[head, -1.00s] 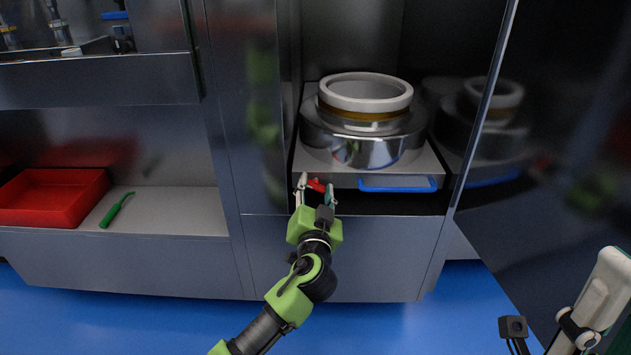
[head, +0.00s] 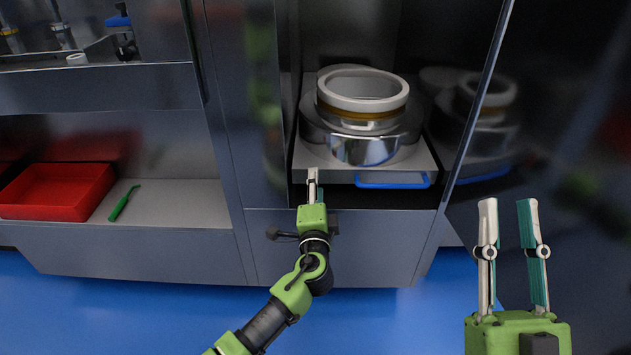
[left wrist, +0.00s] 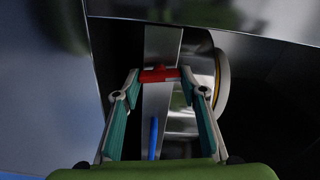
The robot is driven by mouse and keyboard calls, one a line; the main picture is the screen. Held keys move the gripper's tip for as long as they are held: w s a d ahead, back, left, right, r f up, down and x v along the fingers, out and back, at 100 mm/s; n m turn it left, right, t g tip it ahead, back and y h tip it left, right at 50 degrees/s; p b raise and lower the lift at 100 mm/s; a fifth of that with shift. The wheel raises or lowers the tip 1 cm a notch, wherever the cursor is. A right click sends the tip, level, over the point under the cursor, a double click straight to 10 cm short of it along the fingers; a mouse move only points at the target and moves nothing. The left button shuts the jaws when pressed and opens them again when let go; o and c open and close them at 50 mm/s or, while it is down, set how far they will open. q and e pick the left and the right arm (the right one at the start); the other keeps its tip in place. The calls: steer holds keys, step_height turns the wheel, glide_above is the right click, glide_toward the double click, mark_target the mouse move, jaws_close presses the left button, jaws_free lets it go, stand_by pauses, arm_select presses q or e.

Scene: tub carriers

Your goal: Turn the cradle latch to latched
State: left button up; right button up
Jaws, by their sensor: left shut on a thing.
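The red cradle latch (left wrist: 158,75) shows in the left wrist view, lying across between my left fingertips at the edge of the pale cradle shelf. My left gripper (head: 313,172) is shut on it; it also shows in the left wrist view (left wrist: 159,78). In the head view the gripper hides the latch, and its fingers line up one behind the other. The cradle (head: 330,174) carries a round steel tub (head: 365,150) with a white ring rim. My right gripper (head: 507,202) is open and empty at the right, its fingers pointing up.
A blue handle (head: 392,185) is on the cradle front, right of my left gripper; it also shows in the left wrist view (left wrist: 153,138). A glossy dark door (head: 560,130) stands open at the right. A red tray (head: 58,191) and green tool (head: 123,204) lie on the left shelf.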

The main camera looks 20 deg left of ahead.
arm_select(q)
steer(key=shift+f+m+p, duration=0.1)
steer(key=shift+m+p, duration=0.35)
steer(key=shift+m, duration=0.65)
arm_select(e)
steer(key=w+f+g, duration=0.3)
steer(key=f, duration=0.2)
steer(key=shift+w+f+h, duration=0.15)
steer(key=shift+f+h, duration=0.1)
steer(key=shift+h, duration=0.15)
steer(key=shift+a, duration=0.1)
arm_select(q)
steer(key=o, duration=1.1)
steer(key=shift+o, duration=0.2)
steer(key=v, duration=1.2)
